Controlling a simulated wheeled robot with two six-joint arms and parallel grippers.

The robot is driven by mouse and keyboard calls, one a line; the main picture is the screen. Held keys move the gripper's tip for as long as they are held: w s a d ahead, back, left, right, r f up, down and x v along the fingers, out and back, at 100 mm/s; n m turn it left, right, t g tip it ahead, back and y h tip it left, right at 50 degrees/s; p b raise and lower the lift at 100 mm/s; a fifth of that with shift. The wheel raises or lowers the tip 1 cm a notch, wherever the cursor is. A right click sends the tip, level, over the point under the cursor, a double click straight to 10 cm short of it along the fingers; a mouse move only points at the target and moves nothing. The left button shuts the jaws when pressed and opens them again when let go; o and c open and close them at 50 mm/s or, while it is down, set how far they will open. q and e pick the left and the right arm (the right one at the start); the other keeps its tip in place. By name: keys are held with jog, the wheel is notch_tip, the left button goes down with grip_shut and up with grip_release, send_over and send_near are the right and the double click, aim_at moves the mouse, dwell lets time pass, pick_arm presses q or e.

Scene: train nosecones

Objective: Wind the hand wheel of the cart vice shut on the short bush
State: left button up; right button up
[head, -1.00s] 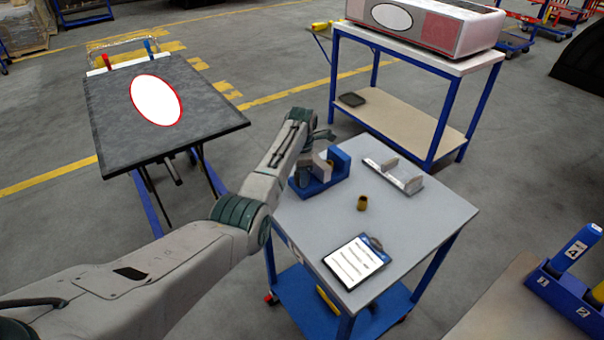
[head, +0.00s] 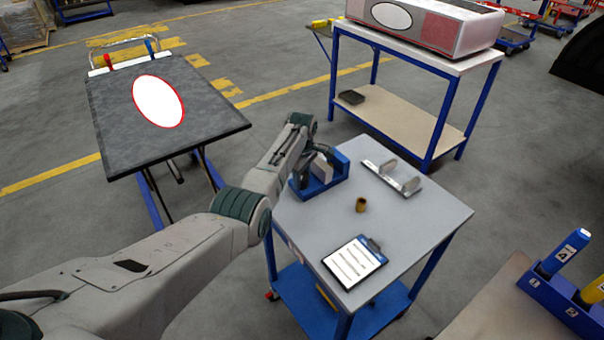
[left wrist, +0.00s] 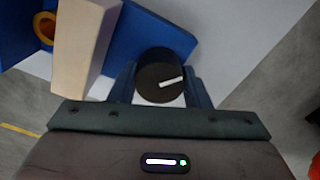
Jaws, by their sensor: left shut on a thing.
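The cart vice (head: 327,182) is blue and stands at the back left of the grey cart top (head: 425,222); its blue body also shows in the left wrist view (left wrist: 120,38). Its pale block-like jaw (left wrist: 80,45) is beside the hand wheel (left wrist: 160,78), a black disc with a white mark. My left gripper (left wrist: 160,88) is shut on the hand wheel, a finger on each side. A brass ring (left wrist: 46,27), seemingly the short bush, shows beyond the pale jaw, partly hidden; contact with the jaw cannot be told. My right gripper is out of view.
A brass bush (head: 361,205), a grey bracket (head: 392,177) and a clipboard (head: 354,262) lie on the cart top. A black-topped stand (head: 110,130) is at left. A blue-framed table (head: 425,62) stands behind.

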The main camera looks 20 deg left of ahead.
aim_at(302, 176)
pick_arm(q)
jog(key=m+p, duration=0.1)
jog(key=m, duration=0.4)
jog(key=shift+m, duration=0.3)
jog(key=shift+m+p, duration=0.4)
jog(key=shift+m, duration=1.8)
jog(key=o, duration=1)
notch_tip(302, 176, up, 11)
jog(key=b, duration=0.2)
